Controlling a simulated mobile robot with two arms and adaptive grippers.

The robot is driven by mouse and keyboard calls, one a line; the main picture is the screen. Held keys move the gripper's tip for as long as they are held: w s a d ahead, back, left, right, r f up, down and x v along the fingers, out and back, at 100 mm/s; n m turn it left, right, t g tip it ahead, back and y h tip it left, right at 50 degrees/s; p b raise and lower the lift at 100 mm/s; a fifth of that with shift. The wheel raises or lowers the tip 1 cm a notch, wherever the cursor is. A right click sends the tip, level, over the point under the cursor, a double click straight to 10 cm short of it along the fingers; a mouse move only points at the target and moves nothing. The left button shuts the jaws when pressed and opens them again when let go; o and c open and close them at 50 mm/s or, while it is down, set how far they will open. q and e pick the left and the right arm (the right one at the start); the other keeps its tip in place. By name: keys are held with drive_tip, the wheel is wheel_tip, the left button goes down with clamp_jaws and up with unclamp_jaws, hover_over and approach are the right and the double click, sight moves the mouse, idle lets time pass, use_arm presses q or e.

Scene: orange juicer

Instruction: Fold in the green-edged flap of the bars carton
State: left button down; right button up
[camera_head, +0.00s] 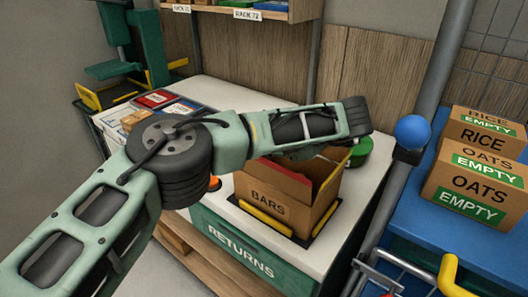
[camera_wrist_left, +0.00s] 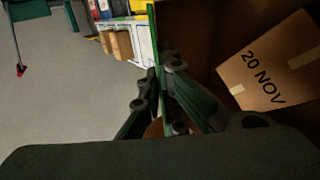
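The bars carton (camera_head: 268,208) stands on the white-topped returns counter, its top at least partly open. In the left wrist view a thin green edge (camera_wrist_left: 152,40), seen nearly edge-on, runs down to my left gripper's fingers (camera_wrist_left: 165,85). In the head view the left gripper is hidden. My right gripper is not in view.
Yellow bars (camera_head: 265,219) flank the carton's base. A green round object (camera_head: 361,148) stands behind it. A blue ball (camera_head: 412,131) on a post is at the right, near OATS (camera_head: 478,184) and RICE (camera_head: 486,138) cartons. A "20 NOV" label shows on cardboard (camera_wrist_left: 266,62).

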use_arm(q)
drive_tip(key=c, duration=2)
unclamp_jaws()
drive_tip(key=v, duration=0.7)
drive_tip(key=shift+s+d+r, duration=0.15)
drive_tip(key=shift+d+r, duration=0.05)
